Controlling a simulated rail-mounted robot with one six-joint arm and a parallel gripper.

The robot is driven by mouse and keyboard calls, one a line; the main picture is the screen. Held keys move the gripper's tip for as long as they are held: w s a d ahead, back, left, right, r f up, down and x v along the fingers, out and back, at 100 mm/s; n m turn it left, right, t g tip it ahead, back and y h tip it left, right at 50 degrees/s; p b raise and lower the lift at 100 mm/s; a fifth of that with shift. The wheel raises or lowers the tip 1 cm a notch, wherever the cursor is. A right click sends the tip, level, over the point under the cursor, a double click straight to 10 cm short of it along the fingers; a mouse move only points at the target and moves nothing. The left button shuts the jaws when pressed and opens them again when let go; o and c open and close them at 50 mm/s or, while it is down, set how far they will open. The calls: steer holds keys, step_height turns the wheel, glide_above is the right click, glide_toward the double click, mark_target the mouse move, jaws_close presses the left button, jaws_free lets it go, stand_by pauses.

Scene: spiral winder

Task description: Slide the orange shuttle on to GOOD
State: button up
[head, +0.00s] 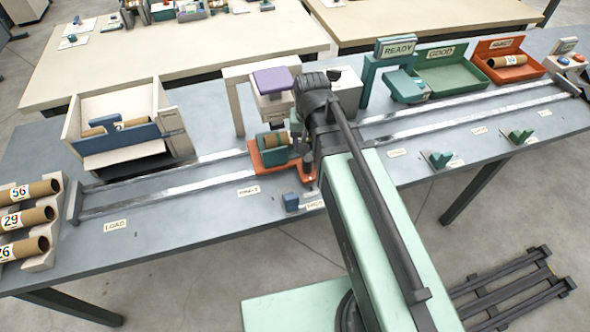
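The orange shuttle (268,168) sits on the two metal rails left of the table's middle, under and in front of a white station with a purple top. It carries a green cradle (272,142) with a brown tube in it. My gripper (307,172) is at the shuttle's right end, pointing down. My dark wrist and arm hide most of it, so I cannot tell whether its fingers touch the shuttle. The GOOD sign (440,53) is on a green tray (455,77) behind the rails at the right, and that tray looks empty.
A green READY gate (369,77) stands behind the rails, between my wrist and the green tray. A red tray (519,72) with a tube is farther right. Small green blocks (440,159) stand along the front edge. The visible rails right of my arm look clear.

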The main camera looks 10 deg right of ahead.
mark_target(308, 158)
step_height(308, 158, down, 10)
steer(key=b, duration=0.9)
steer(key=shift+f, duration=0.15)
jaws_close()
